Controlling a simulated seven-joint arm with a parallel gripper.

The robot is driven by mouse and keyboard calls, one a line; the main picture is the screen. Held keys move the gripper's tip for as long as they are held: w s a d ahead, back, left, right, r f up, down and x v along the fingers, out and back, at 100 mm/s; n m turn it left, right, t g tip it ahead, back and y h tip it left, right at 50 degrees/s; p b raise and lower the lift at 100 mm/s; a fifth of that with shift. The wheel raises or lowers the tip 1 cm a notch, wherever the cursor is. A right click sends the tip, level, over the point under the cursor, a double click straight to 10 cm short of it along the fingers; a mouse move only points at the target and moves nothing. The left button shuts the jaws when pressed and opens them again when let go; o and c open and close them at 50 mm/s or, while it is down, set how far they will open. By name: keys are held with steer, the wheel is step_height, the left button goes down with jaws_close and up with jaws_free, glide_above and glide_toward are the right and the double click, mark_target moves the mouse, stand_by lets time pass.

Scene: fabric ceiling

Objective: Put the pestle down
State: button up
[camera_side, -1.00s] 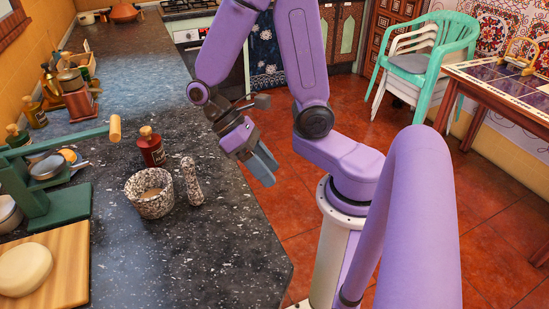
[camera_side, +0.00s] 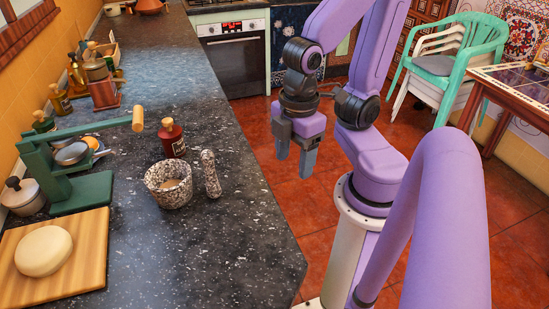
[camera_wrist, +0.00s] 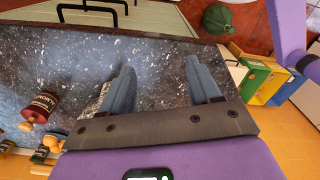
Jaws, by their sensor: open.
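The speckled stone pestle (camera_side: 211,174) is on the dark counter just right of the speckled mortar (camera_side: 161,196) in the side view. It looks roughly upright and outside the mortar; I cannot tell whether they touch. The mortar holds something brownish. My gripper (camera_side: 294,160) is open and empty, pointing down beyond the counter's right edge, well apart from the pestle. In the wrist view my gripper (camera_wrist: 160,68) shows two spread grey fingers with nothing between them. The pestle is not clearly visible there; a speckled patch is partly hidden behind the left finger.
A red-brown bottle (camera_side: 172,139) stands behind the mortar. A green press (camera_side: 80,190) and a wooden board (camera_side: 85,265) with a pale round piece (camera_side: 43,250) are at left. The counter (camera_side: 235,235) is clear in front of the pestle.

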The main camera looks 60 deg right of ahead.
stand_by(0.4)
steer(key=m, duration=3)
glide_toward(207, 153)
steer(key=shift+m, duration=0.3)
step_height(207, 153, down, 9)
steer(key=shift+w+a+f, duration=0.1)
steer(key=shift+f, duration=0.05)
steer(key=shift+w+f, duration=0.15)
steer(key=shift+f, duration=2.85)
jaws_close()
